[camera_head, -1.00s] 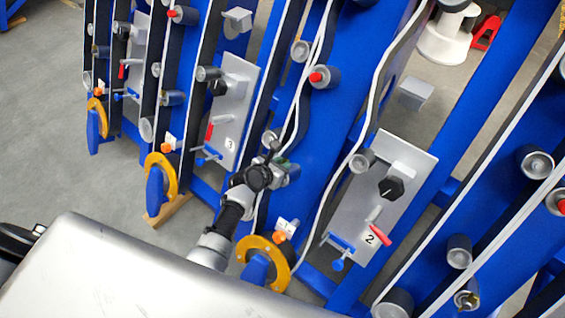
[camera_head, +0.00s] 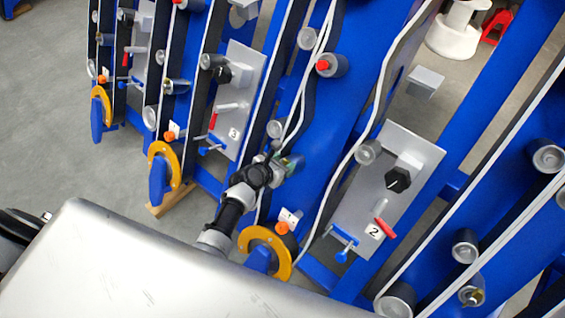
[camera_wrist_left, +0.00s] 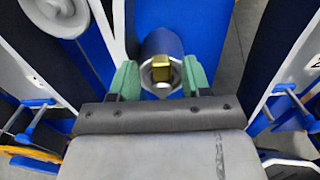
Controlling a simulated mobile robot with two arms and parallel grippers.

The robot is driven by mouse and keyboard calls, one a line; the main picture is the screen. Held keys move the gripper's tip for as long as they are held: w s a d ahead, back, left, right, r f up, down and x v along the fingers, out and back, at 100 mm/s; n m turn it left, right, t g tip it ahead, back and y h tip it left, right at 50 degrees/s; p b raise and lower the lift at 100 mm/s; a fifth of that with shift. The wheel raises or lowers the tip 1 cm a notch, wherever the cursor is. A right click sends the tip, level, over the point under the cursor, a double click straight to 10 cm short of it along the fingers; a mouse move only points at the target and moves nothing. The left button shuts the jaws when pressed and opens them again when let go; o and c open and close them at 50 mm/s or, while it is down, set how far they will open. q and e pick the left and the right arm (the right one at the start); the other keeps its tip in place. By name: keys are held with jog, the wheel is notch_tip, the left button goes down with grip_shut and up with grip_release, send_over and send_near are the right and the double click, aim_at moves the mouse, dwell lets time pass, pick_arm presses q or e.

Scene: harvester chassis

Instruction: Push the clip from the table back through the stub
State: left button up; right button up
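In the left wrist view a gold clip (camera_wrist_left: 161,72) shows at the front end of a round grey stub (camera_wrist_left: 160,46) on the blue frame. My left gripper (camera_wrist_left: 160,80) has its two green fingers apart, one on each side of the clip and stub end, with gaps visible. In the head view the left gripper (camera_head: 286,166) is at a blue upright in the middle, hiding the stub and clip there. A similar stub with a gold piece (camera_head: 471,297) shows at the lower right. My right gripper is not in view.
A grey panel marked 2 (camera_head: 373,205) with a black knob and red lever stands right of the left gripper. An orange ring (camera_head: 284,262) is below it. White belts (camera_head: 378,75) and rollers run along the blue frames. Grey floor (camera_head: 45,120) is open at left.

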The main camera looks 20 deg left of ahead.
pick_arm(q)
jog(key=shift+s+a+r, duration=0.1)
jog(key=shift+s+r, duration=0.15)
jog(key=shift+s, duration=0.05)
jog(key=p+v, duration=0.3)
jog(key=v, duration=0.7)
dwell(0.4)
